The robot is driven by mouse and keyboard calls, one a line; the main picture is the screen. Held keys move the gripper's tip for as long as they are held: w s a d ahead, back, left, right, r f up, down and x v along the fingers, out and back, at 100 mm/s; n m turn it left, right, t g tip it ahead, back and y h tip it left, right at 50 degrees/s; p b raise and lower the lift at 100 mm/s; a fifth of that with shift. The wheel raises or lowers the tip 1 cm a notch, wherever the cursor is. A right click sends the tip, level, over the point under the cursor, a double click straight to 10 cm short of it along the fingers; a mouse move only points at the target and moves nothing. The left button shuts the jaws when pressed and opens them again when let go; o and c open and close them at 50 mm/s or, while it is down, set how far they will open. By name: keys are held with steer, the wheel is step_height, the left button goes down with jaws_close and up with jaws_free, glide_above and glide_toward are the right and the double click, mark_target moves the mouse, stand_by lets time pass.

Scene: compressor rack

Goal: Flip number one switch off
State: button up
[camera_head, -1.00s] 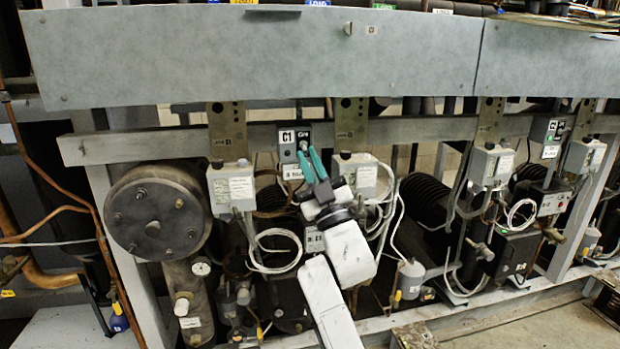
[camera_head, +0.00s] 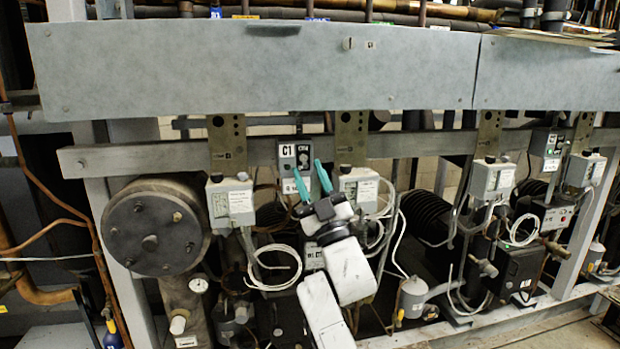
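The number one switch box (camera_head: 287,151), labelled C1, is fixed to the grey horizontal rail. Its dark switch plate with a small pale knob is on the right half of the box; the knob's position is too small to tell. My gripper (camera_head: 308,167) has teal fingers spread apart, with nothing between them. The fingertips lie over the lower part of the C1 box in the picture, below the knob. Whether they touch the box cannot be told. The left finger partly covers the white label under it.
Grey control boxes (camera_head: 231,200) and (camera_head: 361,187) flank the switch, with looping white cables. A long grey panel (camera_head: 250,70) overhangs above. A similar switch box (camera_head: 547,140) is on the rail at the right. A large round compressor end (camera_head: 150,225) stands at left.

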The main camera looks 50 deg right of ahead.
steer(key=p+v, duration=0.1)
steer(key=v, duration=0.9)
steer(key=shift+s+f, duration=0.25)
steer(key=shift+f, duration=0.05)
stand_by(0.4)
